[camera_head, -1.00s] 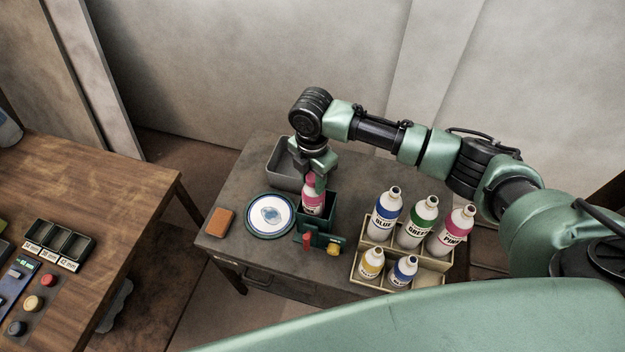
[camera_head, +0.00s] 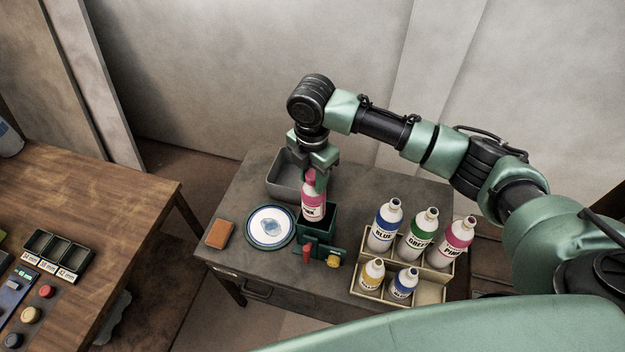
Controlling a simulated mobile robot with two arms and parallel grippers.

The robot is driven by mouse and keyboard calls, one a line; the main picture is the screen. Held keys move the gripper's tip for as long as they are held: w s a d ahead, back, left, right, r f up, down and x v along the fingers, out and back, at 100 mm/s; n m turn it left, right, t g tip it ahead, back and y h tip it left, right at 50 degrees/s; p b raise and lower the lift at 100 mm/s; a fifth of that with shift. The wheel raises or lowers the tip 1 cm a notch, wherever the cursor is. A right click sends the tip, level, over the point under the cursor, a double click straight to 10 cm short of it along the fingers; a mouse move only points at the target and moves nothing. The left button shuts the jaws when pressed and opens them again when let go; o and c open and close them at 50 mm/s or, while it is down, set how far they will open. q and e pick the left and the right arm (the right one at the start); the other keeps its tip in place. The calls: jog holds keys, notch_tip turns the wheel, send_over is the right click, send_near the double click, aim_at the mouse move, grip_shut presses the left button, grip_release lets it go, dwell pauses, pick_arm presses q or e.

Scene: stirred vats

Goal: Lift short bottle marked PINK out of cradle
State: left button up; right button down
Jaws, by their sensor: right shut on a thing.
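The short bottle marked PINK (camera_head: 313,205) is white with a pink shoulder and a dark-lettered label. It is upright at the dark green cradle (camera_head: 320,228), with its lower end at the cradle's opening; whether its base is clear of the rim I cannot tell. My right gripper (camera_head: 316,175) points down from above and is shut on the bottle's top. The cradle has a red part and a yellow knob at its front. My left gripper is not in view.
A crate (camera_head: 432,283) to the right holds several bottles, among them a taller PINK one (camera_head: 456,238). A round white-and-blue dish (camera_head: 270,226), an orange block (camera_head: 220,234) and a grey tray (camera_head: 285,180) lie left of and behind the cradle. A wooden table (camera_head: 100,205) stands at left.

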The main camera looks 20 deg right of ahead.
jog(key=shift+r, duration=0.15)
jog(key=s+a, duration=0.3)
jog(key=s, duration=0.9)
jog(key=shift+s+a, duration=0.25)
jog(key=shift+a, duration=0.05)
dwell(0.8)
